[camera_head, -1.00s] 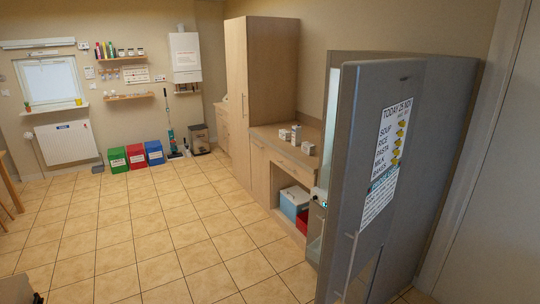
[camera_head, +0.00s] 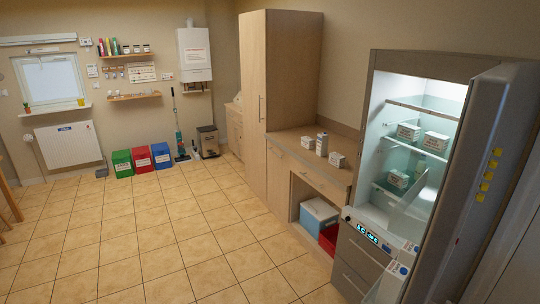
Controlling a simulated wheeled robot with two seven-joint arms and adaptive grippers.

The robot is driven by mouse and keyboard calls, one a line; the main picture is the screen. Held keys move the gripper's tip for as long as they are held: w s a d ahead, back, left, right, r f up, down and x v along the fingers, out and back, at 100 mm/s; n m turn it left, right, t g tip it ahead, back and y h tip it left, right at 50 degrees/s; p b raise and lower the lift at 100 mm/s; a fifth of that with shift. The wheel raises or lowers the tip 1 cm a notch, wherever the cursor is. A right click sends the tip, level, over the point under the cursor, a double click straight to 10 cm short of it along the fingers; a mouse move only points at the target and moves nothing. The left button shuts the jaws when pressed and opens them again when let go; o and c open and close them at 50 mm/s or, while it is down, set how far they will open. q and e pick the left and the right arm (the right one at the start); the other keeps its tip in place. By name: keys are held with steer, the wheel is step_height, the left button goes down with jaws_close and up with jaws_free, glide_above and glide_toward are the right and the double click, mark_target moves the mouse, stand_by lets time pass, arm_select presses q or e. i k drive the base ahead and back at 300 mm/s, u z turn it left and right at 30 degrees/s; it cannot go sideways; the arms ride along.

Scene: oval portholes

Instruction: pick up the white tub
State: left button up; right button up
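I cannot pick out the white tub for certain. Several small white containers with printed labels stand on the glass shelves of the lit fridge (camera_head: 420,64): one at the upper left (camera_head: 408,132), one at the upper right (camera_head: 436,141) and one lower down (camera_head: 398,179). The fridge door (camera_head: 490,170) stands wide open to the right, seen nearly edge-on. A pale part with blue round spots shows low in front of the fridge, at the bottom edge; I cannot tell what it is. Neither of my grippers can be made out.
Small white cartons (camera_head: 322,144) stand on the wooden counter (camera_head: 290,143) left of the fridge. Below are a blue box with a white lid (camera_head: 317,215) and a red box (camera_head: 329,238). Coloured bins (camera_head: 142,159) stand at the back wall. The tiled floor (camera_head: 170,235) is clear.

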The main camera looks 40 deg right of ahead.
mark_target(339, 160)
steer(key=u, duration=0.1)
steer(key=i, duration=1.25)
steer(key=z, duration=1)
steer(key=i, duration=0.75)
steer(key=z, duration=1.05)
steer(key=i, duration=0.25)
steer(key=z, duration=0.3)
